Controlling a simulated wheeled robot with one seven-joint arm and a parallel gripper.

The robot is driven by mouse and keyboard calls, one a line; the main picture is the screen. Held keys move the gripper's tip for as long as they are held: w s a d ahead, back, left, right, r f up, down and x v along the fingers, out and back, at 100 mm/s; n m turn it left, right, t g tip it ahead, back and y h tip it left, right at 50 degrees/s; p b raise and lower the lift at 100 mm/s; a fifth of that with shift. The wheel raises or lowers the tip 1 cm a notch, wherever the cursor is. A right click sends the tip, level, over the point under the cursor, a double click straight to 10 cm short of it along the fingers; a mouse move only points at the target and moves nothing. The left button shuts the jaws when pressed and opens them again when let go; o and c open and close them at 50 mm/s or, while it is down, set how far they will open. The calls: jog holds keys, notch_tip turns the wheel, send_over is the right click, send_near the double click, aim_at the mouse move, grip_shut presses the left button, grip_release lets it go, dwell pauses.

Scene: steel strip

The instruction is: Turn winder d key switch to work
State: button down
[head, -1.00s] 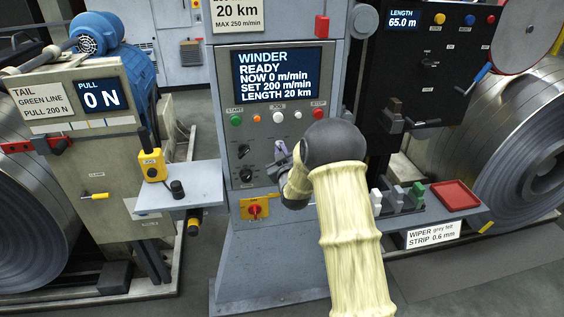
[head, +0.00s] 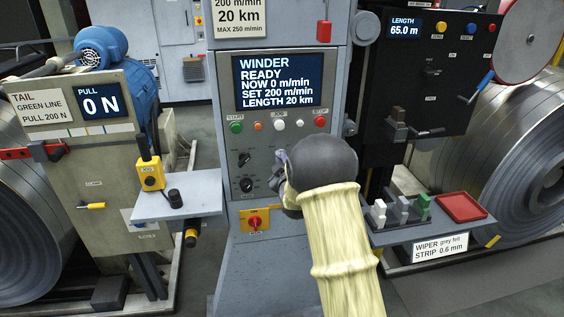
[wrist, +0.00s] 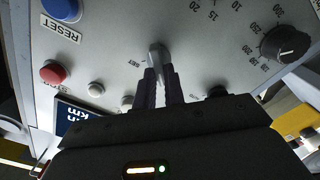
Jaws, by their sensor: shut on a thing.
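The winder panel (head: 262,140) stands in the middle of the head view, its screen (head: 280,80) reading WINDER READY, NOW 0 m/min. My gripper (head: 281,157) is at the panel's right side, below the white and red buttons. In the wrist view my gripper (wrist: 163,84) is shut on a grey metal key (wrist: 155,56) at the panel face, one dark finger on each side. The key lies along the fingers, nearly upright in the picture. Most of the switch and its position marks are hidden or too small to read. My arm hides the switch in the head view.
Black dials (head: 247,185) sit left of my gripper; another dial (wrist: 285,43) shows close in the wrist view. A red-and-yellow rotary switch (head: 255,222) is below. A shelf with a yellow jog box (head: 151,175) juts out left; a tray (head: 462,206) stands right.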

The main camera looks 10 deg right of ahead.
jog(key=c, duration=1.5)
grip_release()
jog(key=shift+d+f, duration=0.2)
jog(key=shift+f, duration=0.15)
jog(key=shift+a+r, duration=0.1)
jog(key=shift+r, duration=0.05)
jog(key=shift+s, duration=0.1)
jog(key=s+b, duration=0.3)
jog(key=s, duration=1.4)
jog(key=shift+s, duration=0.1)
